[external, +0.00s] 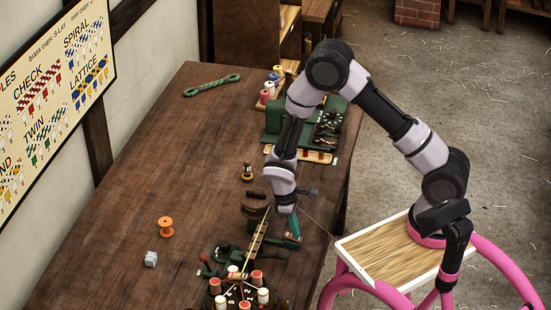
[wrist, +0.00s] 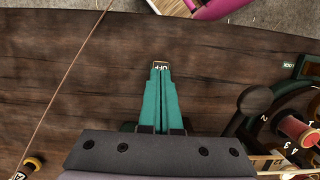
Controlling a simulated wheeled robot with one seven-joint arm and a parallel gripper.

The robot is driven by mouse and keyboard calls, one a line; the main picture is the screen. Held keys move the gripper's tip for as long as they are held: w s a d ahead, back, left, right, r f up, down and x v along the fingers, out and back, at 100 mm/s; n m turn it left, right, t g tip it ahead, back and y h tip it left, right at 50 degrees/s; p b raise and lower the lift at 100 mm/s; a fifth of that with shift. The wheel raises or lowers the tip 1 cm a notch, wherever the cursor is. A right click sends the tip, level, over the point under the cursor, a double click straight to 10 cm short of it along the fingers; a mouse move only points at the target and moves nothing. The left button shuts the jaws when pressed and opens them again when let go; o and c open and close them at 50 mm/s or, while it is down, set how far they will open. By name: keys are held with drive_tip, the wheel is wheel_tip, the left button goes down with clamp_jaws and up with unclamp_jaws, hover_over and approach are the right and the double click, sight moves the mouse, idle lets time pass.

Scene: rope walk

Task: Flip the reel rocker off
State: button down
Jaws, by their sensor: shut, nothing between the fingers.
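My gripper (wrist: 161,72) is shut, its two teal fingers pressed together with nothing between them. In the external view my gripper (external: 294,228) points down over the right side of the bench, close above a small green base (external: 291,243).
A round dial with numbered positions, a red-ended spool (wrist: 298,131) and a black ball-topped lever (wrist: 255,100) stand right of my fingers in the wrist view. A taut cord (wrist: 68,80) runs at left.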

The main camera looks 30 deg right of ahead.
drive_tip(key=shift+w+a+f, duration=0.15)
drive_tip(key=shift+w+a, duration=0.6)
drive_tip(key=shift+a, duration=0.05)
drive_tip(key=v, duration=1.4)
drive_tip(key=shift+s+d+r, duration=0.3)
drive_tip(key=shift+s+d, duration=0.2)
drive_tip(key=shift+s, duration=0.05)
drive_tip(key=shift+f, duration=0.1)
drive_tip(key=x, duration=1.3)
drive_tip(key=shift+s+d+f, duration=0.1)
drive_tip(key=shift+f, duration=0.3)
